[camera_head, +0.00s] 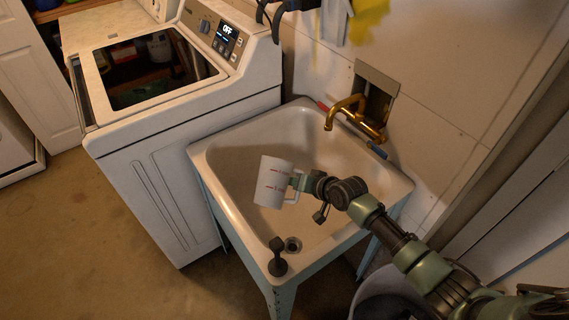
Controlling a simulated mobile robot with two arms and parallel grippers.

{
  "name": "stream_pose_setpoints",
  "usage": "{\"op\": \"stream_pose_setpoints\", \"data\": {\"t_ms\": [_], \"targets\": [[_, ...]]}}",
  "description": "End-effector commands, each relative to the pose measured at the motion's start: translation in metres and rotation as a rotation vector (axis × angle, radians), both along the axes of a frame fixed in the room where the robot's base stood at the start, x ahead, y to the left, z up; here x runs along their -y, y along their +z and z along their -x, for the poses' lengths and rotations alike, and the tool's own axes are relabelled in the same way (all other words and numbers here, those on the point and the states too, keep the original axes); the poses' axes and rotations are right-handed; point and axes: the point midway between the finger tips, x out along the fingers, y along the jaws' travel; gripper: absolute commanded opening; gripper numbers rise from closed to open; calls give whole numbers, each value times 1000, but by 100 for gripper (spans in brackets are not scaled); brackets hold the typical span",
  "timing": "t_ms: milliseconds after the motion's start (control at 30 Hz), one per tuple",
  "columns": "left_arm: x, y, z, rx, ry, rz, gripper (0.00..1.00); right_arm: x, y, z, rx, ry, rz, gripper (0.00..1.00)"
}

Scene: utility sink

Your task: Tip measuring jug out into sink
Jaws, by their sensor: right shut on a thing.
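The measuring jug (271,183) is white with red marks and a handle on its right side. It is held over the sink basin and looks slightly tilted; its contents cannot be seen. My right gripper (299,182) comes in from the right and is shut on the jug at its handle. The sink (232,148) is a pale utility basin on light blue legs, with a brass tap (345,108) at its back. My left gripper is not in view.
A white washing machine (180,130) with a dark glass lid stands left of the sink. A grey bucket (372,290) is below right. Floor at left is clear.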

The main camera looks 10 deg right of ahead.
Motion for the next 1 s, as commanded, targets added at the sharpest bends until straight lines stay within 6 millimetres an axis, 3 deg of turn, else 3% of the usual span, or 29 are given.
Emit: {"op": "stream_pose_setpoints", "data": {"t_ms": [1000], "targets": [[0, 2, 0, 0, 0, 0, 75, -2, 6, 3, -101, 6, -74, 0]]}}
